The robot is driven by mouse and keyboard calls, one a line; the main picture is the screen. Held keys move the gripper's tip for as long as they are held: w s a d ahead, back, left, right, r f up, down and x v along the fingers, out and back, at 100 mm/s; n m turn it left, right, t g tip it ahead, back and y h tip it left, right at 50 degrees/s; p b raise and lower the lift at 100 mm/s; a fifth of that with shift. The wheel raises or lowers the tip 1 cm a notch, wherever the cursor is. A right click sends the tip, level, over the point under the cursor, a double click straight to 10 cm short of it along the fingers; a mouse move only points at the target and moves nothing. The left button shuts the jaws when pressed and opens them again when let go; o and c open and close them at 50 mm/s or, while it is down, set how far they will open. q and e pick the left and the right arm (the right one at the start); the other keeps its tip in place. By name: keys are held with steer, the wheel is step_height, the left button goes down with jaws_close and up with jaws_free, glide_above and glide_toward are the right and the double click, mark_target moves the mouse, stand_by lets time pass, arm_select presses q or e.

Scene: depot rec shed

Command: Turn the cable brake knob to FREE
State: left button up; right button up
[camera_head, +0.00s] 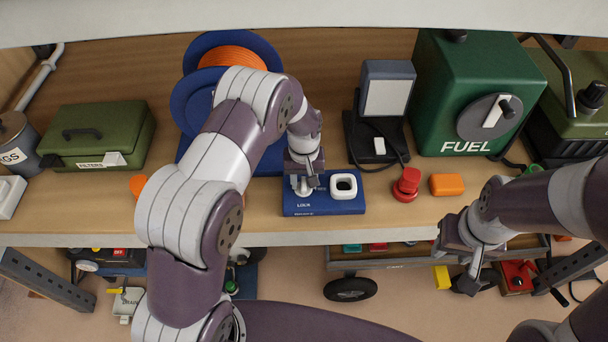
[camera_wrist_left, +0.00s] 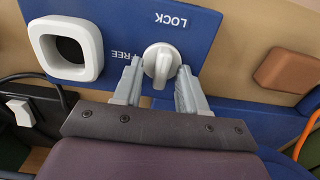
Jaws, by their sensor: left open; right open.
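The cable brake panel is a blue plate (camera_head: 325,207) at the shelf's front edge, marked LOCK and FREE. Its white knob (camera_wrist_left: 161,62) has a raised grip running up and down in the left wrist view, towards the LOCK side; FREE is to its left. My left gripper (camera_head: 304,186) is over the panel, with its open fingers (camera_wrist_left: 159,78) on either side of the knob; I cannot tell whether they touch it. In the head view the gripper mostly hides the knob. My right gripper (camera_head: 462,262) is open and empty, in front of the shelf edge.
A white square ring (camera_head: 343,178) is on the panel's right part. A red knob (camera_head: 406,187) and an orange block (camera_head: 446,184) are to its right. Behind are a cable reel (camera_head: 200,105), a lamp (camera_head: 388,92) and a green FUEL box (camera_head: 440,110). A cart (camera_head: 400,262) is below.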

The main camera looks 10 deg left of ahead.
arm_select(q)
steer(key=shift+f, duration=0.15)
steer(key=shift+s, duration=0.2)
jaws_close()
